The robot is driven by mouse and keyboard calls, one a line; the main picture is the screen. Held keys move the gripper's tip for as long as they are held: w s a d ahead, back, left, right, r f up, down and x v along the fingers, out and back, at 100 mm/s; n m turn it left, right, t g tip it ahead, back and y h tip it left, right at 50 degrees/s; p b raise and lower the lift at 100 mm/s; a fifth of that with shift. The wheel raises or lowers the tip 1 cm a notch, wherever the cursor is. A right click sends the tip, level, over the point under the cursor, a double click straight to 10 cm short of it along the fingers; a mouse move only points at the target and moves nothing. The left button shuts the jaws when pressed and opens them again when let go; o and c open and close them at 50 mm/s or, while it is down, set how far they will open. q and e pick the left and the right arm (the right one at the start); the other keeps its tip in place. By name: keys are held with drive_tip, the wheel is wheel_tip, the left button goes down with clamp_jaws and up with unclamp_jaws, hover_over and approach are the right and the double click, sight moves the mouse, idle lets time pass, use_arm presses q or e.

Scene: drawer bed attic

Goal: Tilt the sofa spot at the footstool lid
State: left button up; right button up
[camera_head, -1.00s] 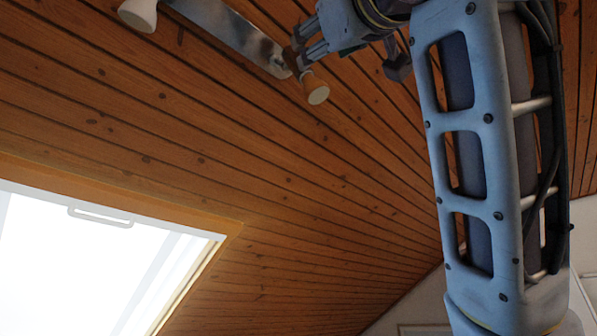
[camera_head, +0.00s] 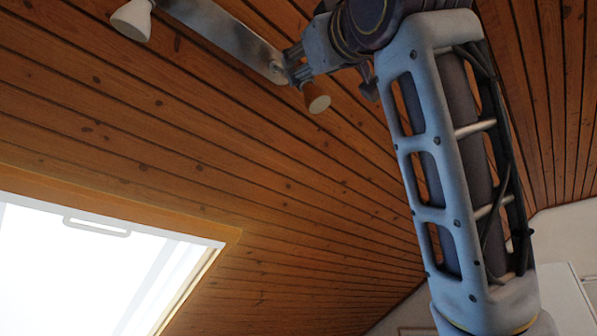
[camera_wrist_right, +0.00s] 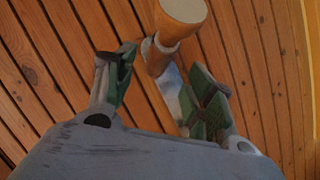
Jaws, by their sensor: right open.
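A metal spot rail (camera_head: 222,35) is fixed to the sloping wooden ceiling. A brown-orange spot lamp with a pale face (camera_head: 316,97) hangs at its lower right end, and a white spot lamp (camera_head: 131,20) is at its other end. I cannot tell by label which is the sofa spot. My right gripper (camera_head: 294,66) is beside the neck of the brown-orange spot. In the right wrist view this spot (camera_wrist_right: 182,14) lies ahead, between and beyond the fingertips. My right gripper (camera_wrist_right: 166,72) is open there, and no grip shows. The footstool and its lid are out of view. My left gripper is not in view.
A bright skylight (camera_head: 85,260) with a handle bar fills the lower left. The wooden ceiling (camera_head: 200,160) slopes close behind the lamps. A pale wall (camera_head: 570,240) stands at the lower right. My right arm covers much of the right side.

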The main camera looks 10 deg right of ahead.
sight(298, 86)
drive_tip(key=shift+p+x, duration=1.75)
drive_tip(key=shift+x, duration=2.3)
drive_tip(key=shift+c, duration=0.3)
clamp_jaws()
